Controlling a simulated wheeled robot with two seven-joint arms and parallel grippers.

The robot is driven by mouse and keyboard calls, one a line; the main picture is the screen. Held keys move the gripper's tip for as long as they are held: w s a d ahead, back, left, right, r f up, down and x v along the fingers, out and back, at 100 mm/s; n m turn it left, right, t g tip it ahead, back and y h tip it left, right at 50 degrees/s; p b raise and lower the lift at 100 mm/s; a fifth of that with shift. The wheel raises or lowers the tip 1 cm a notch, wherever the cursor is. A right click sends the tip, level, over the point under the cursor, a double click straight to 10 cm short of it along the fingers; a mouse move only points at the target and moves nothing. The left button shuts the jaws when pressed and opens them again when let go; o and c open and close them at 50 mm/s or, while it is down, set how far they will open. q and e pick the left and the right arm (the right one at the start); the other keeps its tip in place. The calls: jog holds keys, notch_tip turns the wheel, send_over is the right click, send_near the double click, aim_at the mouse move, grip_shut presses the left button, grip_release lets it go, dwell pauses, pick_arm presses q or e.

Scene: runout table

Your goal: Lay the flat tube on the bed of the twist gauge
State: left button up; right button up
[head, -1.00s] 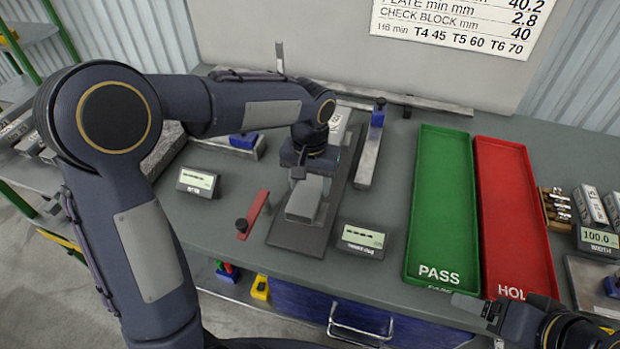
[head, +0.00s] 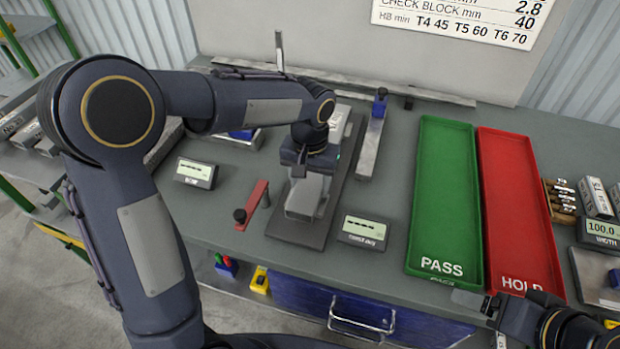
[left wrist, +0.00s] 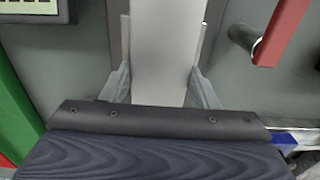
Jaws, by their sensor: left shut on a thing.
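The flat tube (head: 306,196) is a pale grey rectangular bar, its near end showing below my left gripper (head: 310,172) in the head view. The left gripper is shut on it; in the left wrist view the tube (left wrist: 168,48) runs between both fingers. The tube lies lengthwise over the dark grey bed of the twist gauge (head: 292,232). I cannot tell whether it touches the bed. My arm and hand hide the tube's middle. My right gripper (head: 474,303) is at the lower right, over the table's front edge; its jaw opening is unclear.
A display (head: 363,232) stands right of the bed, another (head: 196,173) to the left. A red bar (head: 257,204) with a dark knob lies close left. The green PASS tray (head: 443,205) and red HOLD tray (head: 520,210) are farther right. A block with a blue top (head: 371,140) is behind.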

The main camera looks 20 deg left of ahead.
pick_arm(q)
jog(key=o, duration=1.5)
jog(key=shift+f, duration=0.1)
jog(key=shift+c, duration=0.2)
notch_tip(320, 180, up, 8)
jog(key=shift+f, duration=0.1)
jog(key=s+a+r+n+t+h, duration=0.1)
jog(key=s+a+r+t+h, duration=0.15)
jog(key=s+a, duration=0.65)
jog(key=s+f+t, duration=0.1)
jog(key=s+f, duration=0.1)
jog(key=s, duration=0.4)
jog(key=s+d+f+n+t+h, duration=0.1)
jog(key=s+f+t, duration=0.1)
jog(key=s, duration=0.5)
jog(key=shift+d+f, duration=0.25)
jog(key=shift+f, duration=0.1)
